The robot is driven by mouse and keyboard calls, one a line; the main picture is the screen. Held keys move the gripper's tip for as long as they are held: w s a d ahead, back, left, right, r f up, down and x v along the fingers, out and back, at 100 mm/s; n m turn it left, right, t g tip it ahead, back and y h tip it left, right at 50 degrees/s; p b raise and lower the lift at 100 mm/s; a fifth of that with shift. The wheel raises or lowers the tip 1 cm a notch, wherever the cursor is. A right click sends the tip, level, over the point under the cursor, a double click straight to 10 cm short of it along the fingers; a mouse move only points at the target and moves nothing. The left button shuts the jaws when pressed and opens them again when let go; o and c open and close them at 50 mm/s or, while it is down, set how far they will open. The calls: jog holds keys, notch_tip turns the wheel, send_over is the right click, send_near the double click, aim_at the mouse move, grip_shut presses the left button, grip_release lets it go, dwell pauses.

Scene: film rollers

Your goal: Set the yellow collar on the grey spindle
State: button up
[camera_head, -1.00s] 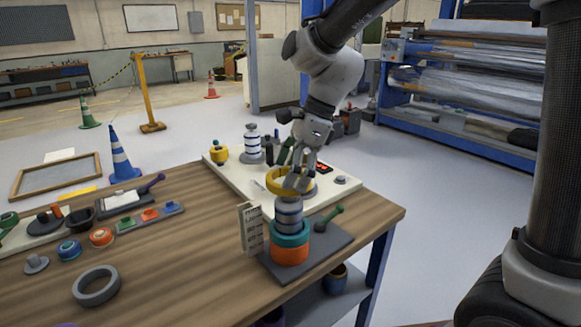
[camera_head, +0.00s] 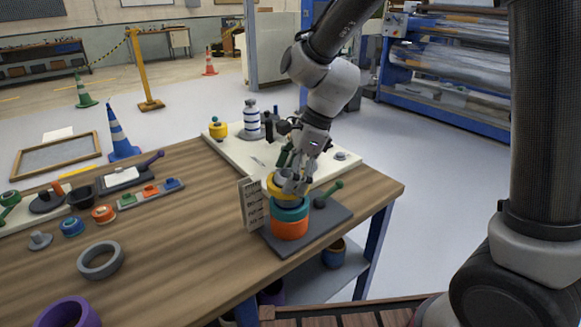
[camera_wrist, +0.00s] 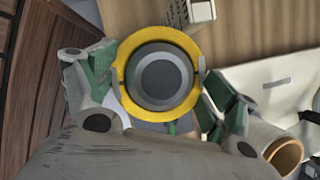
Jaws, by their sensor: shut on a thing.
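The yellow collar (camera_head: 273,190) is around the grey spindle (camera_head: 283,175), just above a teal collar (camera_head: 290,214) and an orange collar (camera_head: 289,229). In the wrist view, the yellow collar (camera_wrist: 160,113) encircles the round grey spindle top (camera_wrist: 158,79), with a dark gap between them. My gripper (camera_head: 294,184) is shut on the yellow collar, with one finger at each side of it. The fingers hide part of the collar in the head view. I cannot tell whether its underside touches the teal collar.
The spindle stands on a dark grey plate (camera_head: 328,214) with a green-knobbed lever (camera_head: 329,195). A pale upright card (camera_head: 250,204) stands close on its left. A cream board (camera_head: 235,150) with a striped spindle (camera_head: 251,120) is behind. A loose grey ring (camera_head: 100,260) lies at the front left.

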jog(key=shift+f, duration=1.8)
jog(key=o, duration=0.9)
jog(key=v, duration=1.2)
jog(key=shift+w, duration=0.1)
